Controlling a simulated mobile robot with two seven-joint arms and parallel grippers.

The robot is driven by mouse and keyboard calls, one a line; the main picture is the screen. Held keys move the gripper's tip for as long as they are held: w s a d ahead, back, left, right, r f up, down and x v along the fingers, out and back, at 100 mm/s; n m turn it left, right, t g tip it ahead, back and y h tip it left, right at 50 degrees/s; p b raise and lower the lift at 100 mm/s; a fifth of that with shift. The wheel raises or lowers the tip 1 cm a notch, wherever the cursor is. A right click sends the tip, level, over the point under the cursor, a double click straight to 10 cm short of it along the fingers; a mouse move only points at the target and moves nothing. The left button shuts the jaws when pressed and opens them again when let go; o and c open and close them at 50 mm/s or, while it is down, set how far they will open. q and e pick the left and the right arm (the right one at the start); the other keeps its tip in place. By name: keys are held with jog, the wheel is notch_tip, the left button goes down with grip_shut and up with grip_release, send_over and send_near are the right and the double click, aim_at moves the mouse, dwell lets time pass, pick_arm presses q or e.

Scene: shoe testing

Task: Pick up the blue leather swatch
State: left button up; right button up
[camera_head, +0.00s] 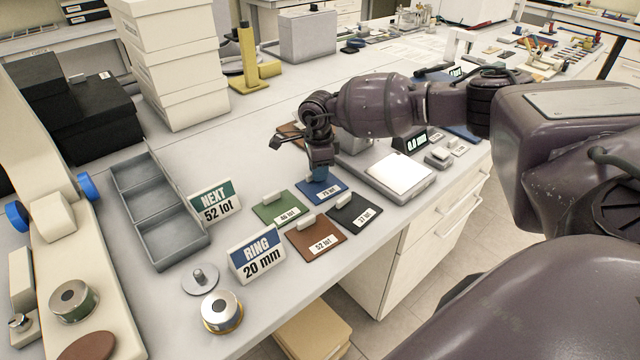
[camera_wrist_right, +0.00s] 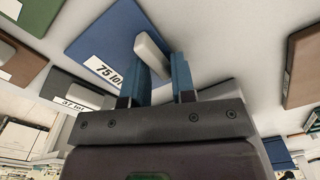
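The blue leather swatch (camera_head: 331,194) lies flat on the bench in the head view, behind the black swatch and right of the green one. In the right wrist view the blue swatch (camera_wrist_right: 95,42) shows a "75 lot" label and a pale raised tab (camera_wrist_right: 152,56). My right gripper (camera_head: 318,178) points down over the swatch and hides part of it. In the wrist view its two blue fingers (camera_wrist_right: 166,78) stand apart, with the tab at and between their tips. I cannot tell whether they press on it. My left gripper is not in view.
Green (camera_head: 275,208), brown (camera_head: 316,246) and black (camera_head: 363,212) swatches lie close by. A scale with a white plate (camera_head: 399,172) stands to the right. "NEXT 52 lot" (camera_head: 215,202) and "RING 20 mm" (camera_head: 258,254) signs and a grey tray (camera_head: 172,240) stand left.

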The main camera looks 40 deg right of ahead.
grip_shut()
jog(key=shift+r, duration=0.1)
